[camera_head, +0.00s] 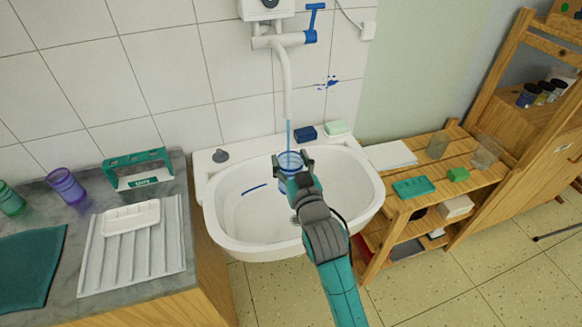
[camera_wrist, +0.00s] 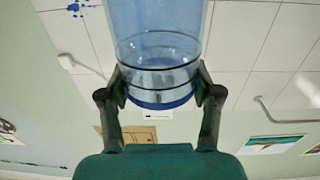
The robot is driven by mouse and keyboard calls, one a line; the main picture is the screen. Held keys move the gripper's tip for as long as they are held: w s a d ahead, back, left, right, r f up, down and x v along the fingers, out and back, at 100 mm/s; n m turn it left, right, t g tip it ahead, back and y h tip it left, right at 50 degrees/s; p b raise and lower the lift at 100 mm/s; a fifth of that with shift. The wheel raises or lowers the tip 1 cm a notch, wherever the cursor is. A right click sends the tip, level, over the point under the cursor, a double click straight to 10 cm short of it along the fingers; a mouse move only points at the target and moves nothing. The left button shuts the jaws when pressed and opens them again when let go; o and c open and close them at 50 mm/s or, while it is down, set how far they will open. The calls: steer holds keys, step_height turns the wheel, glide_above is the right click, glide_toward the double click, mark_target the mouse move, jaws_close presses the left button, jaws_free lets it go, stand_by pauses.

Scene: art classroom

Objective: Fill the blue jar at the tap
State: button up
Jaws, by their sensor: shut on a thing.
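The clear blue jar (camera_head: 290,160) is over the white sink (camera_head: 235,215), under the tap's spout (camera_head: 287,90). My gripper (camera_head: 294,170) is shut on the jar, with a finger on each side. A thin blue stream of water (camera_head: 290,132) runs from the spout down to the jar's mouth. The tap has a blue handle (camera_head: 313,22). In the wrist view the jar (camera_wrist: 158,50) is between my fingertips (camera_wrist: 160,88). A line like a water surface shows inside it, but the exact level is hard to tell. The jar's top is cut off there.
A blue sponge (camera_head: 305,133), a pale green soap (camera_head: 338,128) and a grey plug (camera_head: 220,156) sit on the sink's back ledge. A counter with a purple jar (camera_head: 66,186) is left. A wooden shelf (camera_head: 450,205) stands close on the right.

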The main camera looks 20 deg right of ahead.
mark_target(292, 153)
steer(key=shift+w+d, duration=0.25)
steer(key=shift+w, duration=0.6)
steer(key=shift+w+d, duration=0.2)
steer(key=shift+w, duration=0.6)
steer(key=shift+w+d, duration=0.25)
steer(key=shift+w, duration=0.6)
steer(key=shift+w, duration=0.1)
steer(key=w+d, duration=0.2)
steer(key=w, duration=0.5)
stand_by(4.7)
